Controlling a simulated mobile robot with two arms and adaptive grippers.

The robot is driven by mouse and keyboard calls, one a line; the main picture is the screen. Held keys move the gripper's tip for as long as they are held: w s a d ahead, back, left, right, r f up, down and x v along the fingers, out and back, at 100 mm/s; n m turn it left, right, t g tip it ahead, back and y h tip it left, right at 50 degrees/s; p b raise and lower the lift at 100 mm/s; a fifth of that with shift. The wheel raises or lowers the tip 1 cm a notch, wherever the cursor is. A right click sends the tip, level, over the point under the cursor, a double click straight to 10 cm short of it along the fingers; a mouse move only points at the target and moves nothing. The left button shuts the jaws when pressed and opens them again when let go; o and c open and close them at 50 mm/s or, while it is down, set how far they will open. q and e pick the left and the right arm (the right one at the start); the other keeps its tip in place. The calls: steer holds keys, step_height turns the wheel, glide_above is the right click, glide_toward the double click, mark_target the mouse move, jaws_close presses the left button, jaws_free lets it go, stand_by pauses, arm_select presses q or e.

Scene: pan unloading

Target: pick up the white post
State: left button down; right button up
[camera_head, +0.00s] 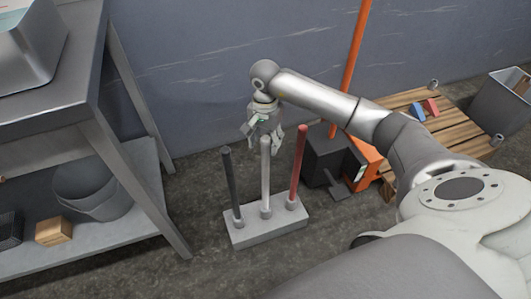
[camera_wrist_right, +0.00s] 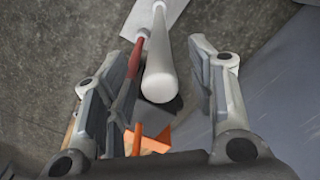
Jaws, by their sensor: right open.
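The white post (camera_head: 265,175) stands upright in the middle of a light grey base block (camera_head: 268,229) on the floor. A dark grey post (camera_head: 231,185) stands to its left and a red post (camera_head: 299,165) to its right. My right gripper (camera_head: 267,137) is open at the top of the white post. In the right wrist view the white post (camera_wrist_right: 160,62) points up between the open fingers of my right gripper (camera_wrist_right: 156,85), apart from both. The red post (camera_wrist_right: 135,58) shows close to the left finger. My left gripper is not in view.
A grey metal table (camera_head: 75,112) with a lower shelf (camera_head: 105,229) stands at the left, with a grey bucket (camera_head: 90,190) on the shelf. A wooden pallet (camera_head: 463,127), a black and orange object (camera_head: 325,155) and a grey bin (camera_head: 499,102) are at the right. A wall closes the back.

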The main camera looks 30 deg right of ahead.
mark_target(265, 149)
step_height(265, 149, down, 4)
steer(key=shift+d+f+b, duration=0.1)
steer(key=shift+b, duration=0.2)
steer(key=shift+c, duration=0.2)
jaws_close()
